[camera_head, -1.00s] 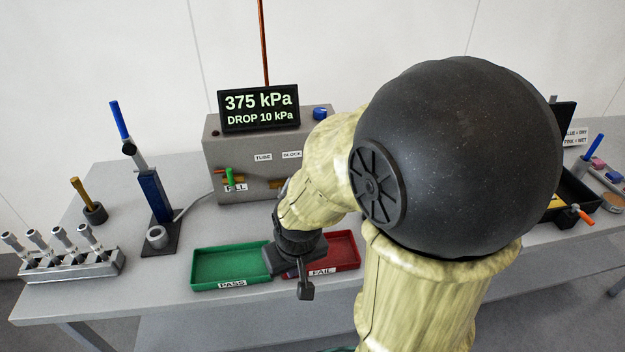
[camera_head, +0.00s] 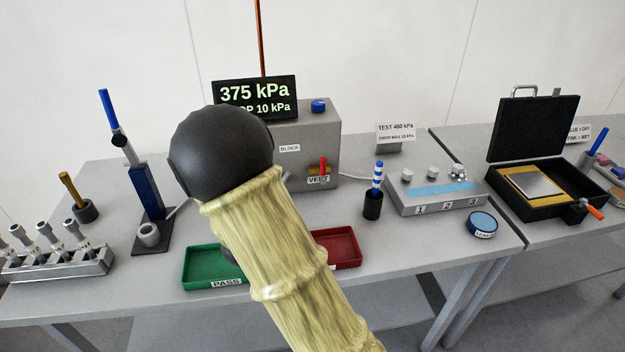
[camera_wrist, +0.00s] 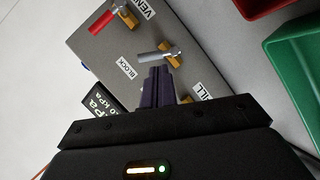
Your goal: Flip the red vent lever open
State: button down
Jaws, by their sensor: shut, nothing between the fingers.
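The red vent lever (camera_head: 323,165) stands upright on the front of the grey test box (camera_head: 322,130), above its VENT label (camera_head: 318,181). In the wrist view the red lever (camera_wrist: 103,22) is at the upper left on its yellow mount, apart from my gripper. My gripper (camera_wrist: 161,70) is shut and empty, its dark fingertips close to the grey lever (camera_wrist: 158,54) by the BLOCK label. I cannot tell whether they touch it. The FILL label (camera_wrist: 204,91) is to the right of the fingers. In the head view my arm hides the gripper and the box's left part.
A green PASS tray (camera_head: 205,282) and a red FAIL tray (camera_head: 345,262) lie in front of the box. A pen cup (camera_head: 372,206) and a numbered grey block (camera_head: 435,195) stand to the right. The display (camera_head: 255,96) on top reads 375 kPa.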

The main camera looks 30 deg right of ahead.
jog(key=h, duration=0.1)
jog(key=d+r+n+h, duration=0.1)
jog(key=h, duration=0.1)
jog(key=s+n+h+b, duration=0.1)
jog(key=h, duration=0.1)
jog(key=shift+d+r, duration=0.15)
jog(key=shift+d, duration=0.1)
jog(key=p, duration=0.2)
send_near(323, 166)
jog(key=w+d+f, duration=0.1)
jog(key=w+d, duration=0.3)
jog(key=w, duration=0.1)
jog(key=shift+w, duration=0.35)
jog(key=shift+w+f, duration=0.1)
jog(key=shift+w, duration=0.05)
